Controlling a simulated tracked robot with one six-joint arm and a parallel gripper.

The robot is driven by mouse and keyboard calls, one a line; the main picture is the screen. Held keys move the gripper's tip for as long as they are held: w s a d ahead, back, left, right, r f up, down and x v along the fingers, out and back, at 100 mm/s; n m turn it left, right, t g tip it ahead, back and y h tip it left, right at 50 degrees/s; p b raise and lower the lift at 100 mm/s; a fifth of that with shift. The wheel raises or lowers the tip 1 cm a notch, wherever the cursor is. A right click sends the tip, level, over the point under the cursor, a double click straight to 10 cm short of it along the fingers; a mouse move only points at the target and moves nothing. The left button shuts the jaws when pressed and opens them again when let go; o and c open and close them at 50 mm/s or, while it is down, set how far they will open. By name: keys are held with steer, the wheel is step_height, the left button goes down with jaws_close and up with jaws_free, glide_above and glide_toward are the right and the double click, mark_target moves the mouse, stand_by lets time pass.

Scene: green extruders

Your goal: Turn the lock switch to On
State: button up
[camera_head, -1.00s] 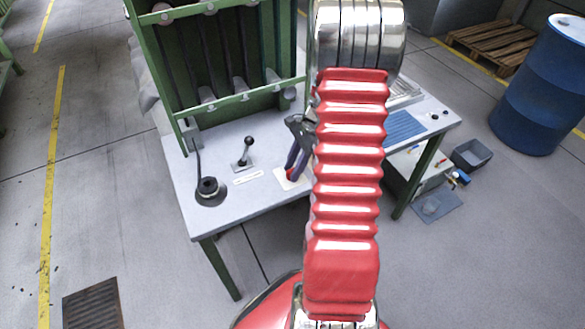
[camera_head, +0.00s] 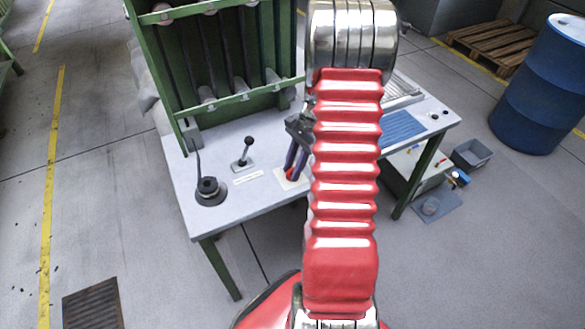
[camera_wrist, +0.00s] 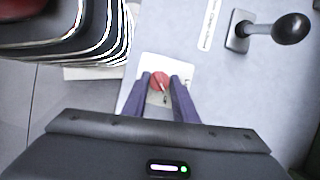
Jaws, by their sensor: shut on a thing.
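The lock switch (camera_wrist: 158,82) is a small red round knob with a metal key-like piece on it. It sits on a white label plate (camera_wrist: 133,93) on the table. My gripper (camera_wrist: 159,83) points down at it in the wrist view, with its two dark purple fingers shut on the red knob from both sides. In the head view, my gripper (camera_head: 291,173) stands at the table's front part, and a little of the red switch shows between its fingertips. The lettering on the plate is too small or covered to read.
A black-knobbed lever (camera_head: 245,153) stands left of the switch on the table (camera_head: 222,150). Further left is a black round base (camera_head: 209,189) with a cable. A green extruder frame (camera_head: 222,62) rises behind. A blue panel (camera_head: 402,128) lies to the right.

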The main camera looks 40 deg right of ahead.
steer(key=n, duration=0.1)
steer(key=n+g, duration=0.1)
steer(key=n, duration=0.1)
steer(key=n+g, duration=0.1)
steer(key=n, duration=0.1)
steer(key=shift+w+h, duration=0.3)
steer(key=shift+w, duration=0.05)
steer(key=n+g+h, duration=0.1)
steer(key=n, duration=0.3)
steer(key=shift+w+r+n, duration=0.1)
steer(key=shift+w+n, duration=0.05)
steer(key=shift+n, duration=0.25)
steer(key=o, duration=1)
steer(key=shift+a, duration=0.1)
steer(key=shift+o, duration=0.2)
steer(key=shift+g, duration=0.3)
steer(key=v, duration=1.3)
steer(key=shift+r, duration=0.3)
steer(key=shift+w+f, duration=0.1)
